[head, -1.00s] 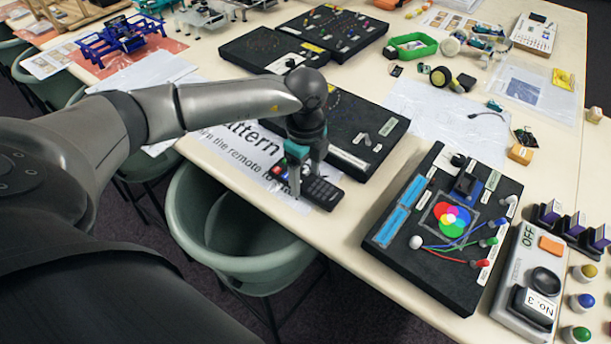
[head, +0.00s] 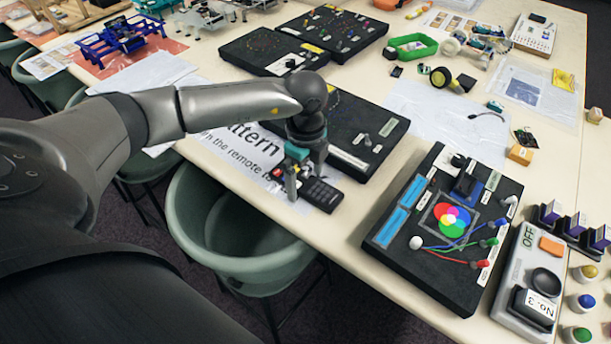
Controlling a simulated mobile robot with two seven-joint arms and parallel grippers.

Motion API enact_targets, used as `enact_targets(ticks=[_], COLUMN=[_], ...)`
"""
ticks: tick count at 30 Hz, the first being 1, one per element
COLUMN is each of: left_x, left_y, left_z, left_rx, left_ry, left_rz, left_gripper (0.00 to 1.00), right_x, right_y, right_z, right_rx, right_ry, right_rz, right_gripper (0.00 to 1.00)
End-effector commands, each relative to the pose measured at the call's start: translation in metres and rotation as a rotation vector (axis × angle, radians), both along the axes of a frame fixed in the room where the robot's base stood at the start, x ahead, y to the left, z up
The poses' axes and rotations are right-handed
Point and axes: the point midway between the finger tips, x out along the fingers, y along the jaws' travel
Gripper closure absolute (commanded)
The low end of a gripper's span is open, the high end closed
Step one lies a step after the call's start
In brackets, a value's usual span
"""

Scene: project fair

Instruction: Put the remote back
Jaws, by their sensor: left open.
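A dark remote (head: 322,195) with rows of buttons lies on the table near its front edge, at the corner of a printed paper sheet (head: 232,152) whose text mentions the remote. My left gripper (head: 302,187) points down right beside the remote, at its left end. Its jaws are open, and one finger stands on the near-left side. I cannot tell whether the fingers touch the remote. My arm hides part of the sheet. My right gripper is not in view.
A black board (head: 376,125) lies just behind the gripper. A larger black board with a coloured-circle display (head: 408,262) stands to the right, beside a grey box (head: 508,300). A green tub chair (head: 262,268) stands below the table edge. Bare table lies right of the remote.

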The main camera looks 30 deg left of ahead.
Motion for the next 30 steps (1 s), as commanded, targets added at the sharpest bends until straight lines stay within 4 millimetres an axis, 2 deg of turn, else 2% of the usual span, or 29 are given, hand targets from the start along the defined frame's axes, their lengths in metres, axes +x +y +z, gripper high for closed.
enact_targets(ticks=[15,21,30], left_x=[0.001,0.000,0.000], left_y=[0.000,0.000,0.000], left_z=[0.100,0.118,0.121], left_rx=[0.001,0.001,0.000], left_ry=[-0.005,-0.001,0.000], left_rz=[0.000,0.000,0.000], left_gripper=[0.00,0.00,0.00], right_x=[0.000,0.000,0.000], right_y=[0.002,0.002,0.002], right_z=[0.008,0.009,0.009], right_rx=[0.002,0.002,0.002], right_ry=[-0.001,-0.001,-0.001], right_rz=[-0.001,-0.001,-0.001], right_gripper=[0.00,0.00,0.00])
